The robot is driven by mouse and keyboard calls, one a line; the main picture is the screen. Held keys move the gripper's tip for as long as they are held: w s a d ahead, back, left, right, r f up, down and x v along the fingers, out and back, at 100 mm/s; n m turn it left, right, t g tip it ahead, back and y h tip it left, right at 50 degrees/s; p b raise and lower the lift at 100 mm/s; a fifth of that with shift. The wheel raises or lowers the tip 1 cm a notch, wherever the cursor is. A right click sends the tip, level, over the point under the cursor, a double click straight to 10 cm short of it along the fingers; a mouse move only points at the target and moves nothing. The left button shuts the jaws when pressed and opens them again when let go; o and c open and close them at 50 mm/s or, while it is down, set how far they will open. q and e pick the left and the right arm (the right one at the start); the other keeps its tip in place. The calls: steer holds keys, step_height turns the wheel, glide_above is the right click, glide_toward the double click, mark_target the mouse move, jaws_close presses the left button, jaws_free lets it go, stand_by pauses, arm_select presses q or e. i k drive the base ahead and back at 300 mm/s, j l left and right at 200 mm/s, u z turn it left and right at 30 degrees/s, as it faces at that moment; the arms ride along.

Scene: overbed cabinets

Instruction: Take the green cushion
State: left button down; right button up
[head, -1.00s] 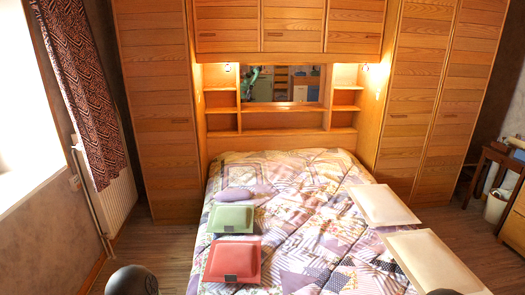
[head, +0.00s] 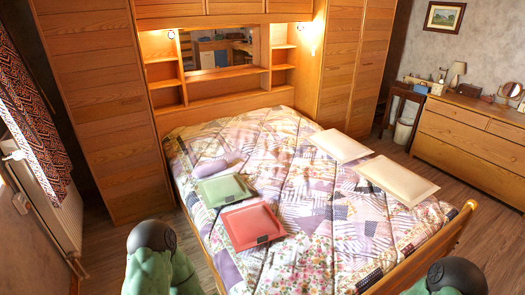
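The green cushion (head: 222,190) lies flat on the left side of the bed (head: 300,200), between a small purple cushion (head: 211,168) and a red cushion (head: 253,226). The red cushion is nearer to me and a little right of the green one. Nothing covers the green cushion. Rounded dark and green parts of my two arms show at the bottom left and bottom right. Neither of my grippers shows in this view.
Two cream cushions (head: 398,180) lie on the bed's right side. The wooden footboard (head: 425,250) runs along the bed's near right edge. Bare floor (head: 125,232) lies left of the bed, beside a radiator (head: 58,215). A dresser (head: 470,140) stands at right.

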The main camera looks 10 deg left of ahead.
mark_target(221, 190)
steer(key=i+j+z, duration=0.2)
steer(key=j+z, duration=0.3)
steer(key=j, duration=0.5)
steer(key=j+z, duration=0.5)
steer(key=j, duration=0.45)
steer(key=k+j+z, duration=0.15)
steer(key=j+z, duration=0.35)
steer(key=j, duration=0.5)
steer(key=j+z, duration=0.25)
steer(key=j, duration=1.6)
steer(key=j+u, duration=0.4)
steer(key=i+j+u, duration=0.1)
steer(key=j+u, duration=0.25)
steer(key=i+j+u, duration=0.1)
steer(key=u, duration=0.3)
steer(key=j, duration=0.1)
